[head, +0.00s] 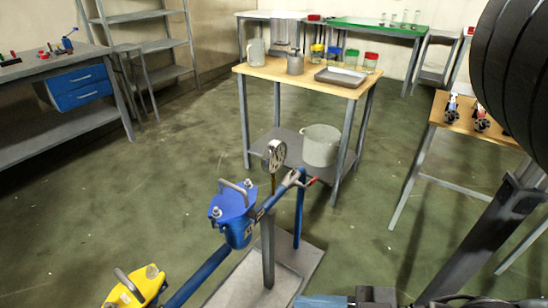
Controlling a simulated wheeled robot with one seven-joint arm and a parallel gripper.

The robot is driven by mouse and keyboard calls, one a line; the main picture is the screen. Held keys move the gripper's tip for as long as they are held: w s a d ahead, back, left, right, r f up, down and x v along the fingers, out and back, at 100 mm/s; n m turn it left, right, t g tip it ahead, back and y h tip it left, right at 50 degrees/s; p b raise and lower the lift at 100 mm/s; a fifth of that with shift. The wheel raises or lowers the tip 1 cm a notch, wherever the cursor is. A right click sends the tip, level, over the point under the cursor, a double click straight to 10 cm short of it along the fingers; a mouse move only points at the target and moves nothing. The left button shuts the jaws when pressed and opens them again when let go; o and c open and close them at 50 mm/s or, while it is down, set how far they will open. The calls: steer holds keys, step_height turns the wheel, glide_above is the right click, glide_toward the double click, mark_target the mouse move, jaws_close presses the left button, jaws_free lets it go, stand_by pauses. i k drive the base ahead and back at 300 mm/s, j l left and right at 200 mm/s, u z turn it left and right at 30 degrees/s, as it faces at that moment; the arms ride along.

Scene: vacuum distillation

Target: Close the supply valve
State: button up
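A blue pipe rig stands in front of me, with a blue filter-like body (236,213) topped by a grey handle. A round white-faced gauge (274,155) rises on a thin stem beside it. A small red lever (312,181) sticks out to the right at the top of the rig's pipe, probably a valve handle. A yellow body (137,288) with a grey handle sits lower left on the same pipe. No label shows which part is the supply valve, and its setting cannot be read. No gripper fingers can be made out.
A wooden-topped table (256,72) with jars, a metal tray (341,77) and a white pot (320,145) on its lower shelf stands behind the rig. A grey bench (50,68) is at left, another wooden table (440,107) at right. Green floor between is clear.

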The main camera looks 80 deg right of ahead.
mark_target(313, 180)
steer(key=k+z, duration=0.15)
steer(key=z, duration=1.5)
